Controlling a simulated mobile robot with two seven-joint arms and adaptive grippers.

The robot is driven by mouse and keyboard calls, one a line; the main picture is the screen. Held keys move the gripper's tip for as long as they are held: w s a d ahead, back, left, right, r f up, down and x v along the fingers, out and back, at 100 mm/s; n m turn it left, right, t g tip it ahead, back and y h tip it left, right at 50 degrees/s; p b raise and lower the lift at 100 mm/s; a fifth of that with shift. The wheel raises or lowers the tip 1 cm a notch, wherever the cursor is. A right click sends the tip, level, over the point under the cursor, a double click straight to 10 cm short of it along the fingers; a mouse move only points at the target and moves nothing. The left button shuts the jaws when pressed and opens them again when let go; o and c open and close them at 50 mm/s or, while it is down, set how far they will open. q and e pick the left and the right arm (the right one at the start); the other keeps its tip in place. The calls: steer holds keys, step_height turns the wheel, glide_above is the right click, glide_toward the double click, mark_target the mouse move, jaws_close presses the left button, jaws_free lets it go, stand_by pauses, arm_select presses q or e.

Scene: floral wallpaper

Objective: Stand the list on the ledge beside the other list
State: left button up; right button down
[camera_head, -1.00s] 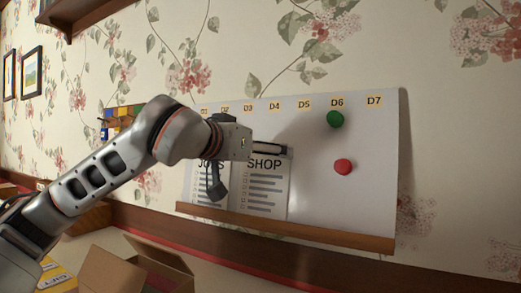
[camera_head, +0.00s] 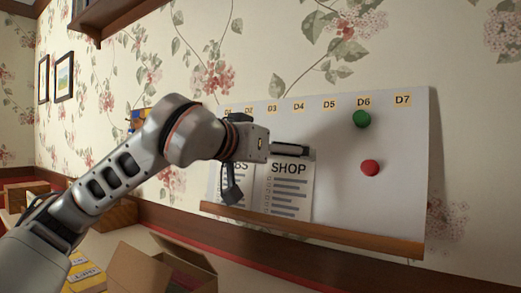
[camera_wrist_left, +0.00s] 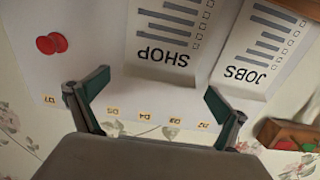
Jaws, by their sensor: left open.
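The SHOP list (camera_head: 288,195) is a white clipboard sheet with grey lines. It stands upright against the white board, with its lower edge at the wooden ledge (camera_head: 345,240). The JOBS list (camera_head: 252,197) stands just left of it, partly hidden by my arm. My left gripper (camera_head: 292,151) is at the top of the SHOP list, in front of the board. In the left wrist view its two fingers (camera_wrist_left: 157,86) are apart, with the upside-down SHOP list (camera_wrist_left: 168,32) just beyond them and the JOBS list (camera_wrist_left: 250,50) to the right. My right gripper is not in view.
The board (camera_head: 400,190) carries a green magnet (camera_head: 362,119), a red magnet (camera_head: 370,168) and a row of day labels. The ledge right of the SHOP list is clear. An open cardboard box (camera_head: 135,268) sits below on the left.

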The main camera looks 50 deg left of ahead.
arm_select(q)
steer(key=v, duration=0.9)
steer(key=shift+s, duration=0.35)
